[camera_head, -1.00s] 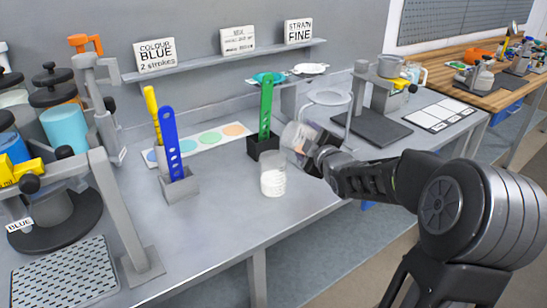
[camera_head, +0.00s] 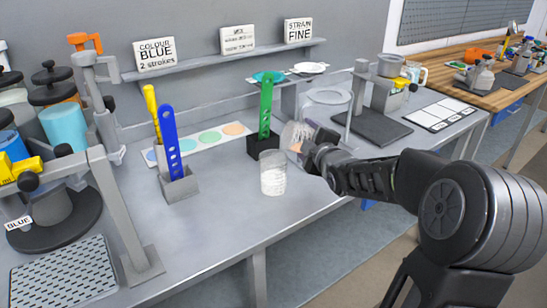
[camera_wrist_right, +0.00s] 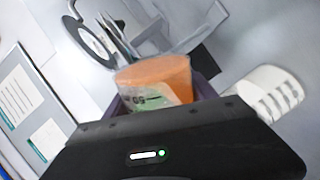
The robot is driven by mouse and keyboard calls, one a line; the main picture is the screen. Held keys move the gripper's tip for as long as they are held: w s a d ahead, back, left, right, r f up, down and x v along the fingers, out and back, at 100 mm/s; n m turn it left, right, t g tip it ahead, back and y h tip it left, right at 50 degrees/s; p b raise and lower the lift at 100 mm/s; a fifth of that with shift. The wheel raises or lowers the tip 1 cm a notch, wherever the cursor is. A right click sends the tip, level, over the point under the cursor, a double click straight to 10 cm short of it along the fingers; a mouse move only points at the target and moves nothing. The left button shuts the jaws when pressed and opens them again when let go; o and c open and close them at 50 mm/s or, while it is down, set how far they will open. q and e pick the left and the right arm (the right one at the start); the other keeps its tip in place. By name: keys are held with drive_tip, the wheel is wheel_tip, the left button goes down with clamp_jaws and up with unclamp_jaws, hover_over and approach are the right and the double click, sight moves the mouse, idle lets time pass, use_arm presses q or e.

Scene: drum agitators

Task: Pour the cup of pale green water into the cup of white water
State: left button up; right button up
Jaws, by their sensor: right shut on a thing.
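My right gripper (camera_head: 316,152) is shut on a clear cup (camera_head: 294,136), tilted a little and held above the bench. In the right wrist view this held cup (camera_wrist_right: 155,85) has graduation marks and shows an orange area with a pale green patch lower down. I cannot tell how much liquid is in it. The clear cup of white water (camera_head: 273,180) stands upright on the bench, just left of and nearer than the held cup; the two look apart. No stream shows between them. My left gripper is not in view.
A black holder with a green strip (camera_head: 265,110) stands close behind the cups. A grey block with a blue strip (camera_head: 173,150) is to the left. A ring stand (camera_head: 328,96) rises behind my right gripper. The front middle of the bench is clear.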

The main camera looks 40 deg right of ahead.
sight(300, 130)
drive_tip(key=shift+n, duration=0.3)
drive_tip(key=shift+f+b, duration=0.15)
drive_tip(key=shift+b, duration=0.3)
drive_tip(key=shift+w+a+r+n+g+h+b, duration=0.2)
drive_tip(key=shift+a+r+n+b, duration=0.15)
drive_tip(key=shift+b, duration=0.95)
drive_tip(key=shift+w+a+r+n+g+h+b, duration=0.1)
drive_tip(key=shift+a+r+n+h+b, duration=0.2)
drive_tip(key=shift+b, duration=0.95)
drive_tip(key=shift+d, duration=0.1)
drive_tip(key=shift+r+n+b, duration=0.15)
drive_tip(key=shift+n+b, duration=0.2)
drive_tip(key=shift+b, duration=0.6)
drive_tip(key=shift+w+a+r+n+b, duration=0.1)
drive_tip(key=shift+a+r+n+b, duration=0.2)
drive_tip(key=shift+r+n+b, duration=0.55)
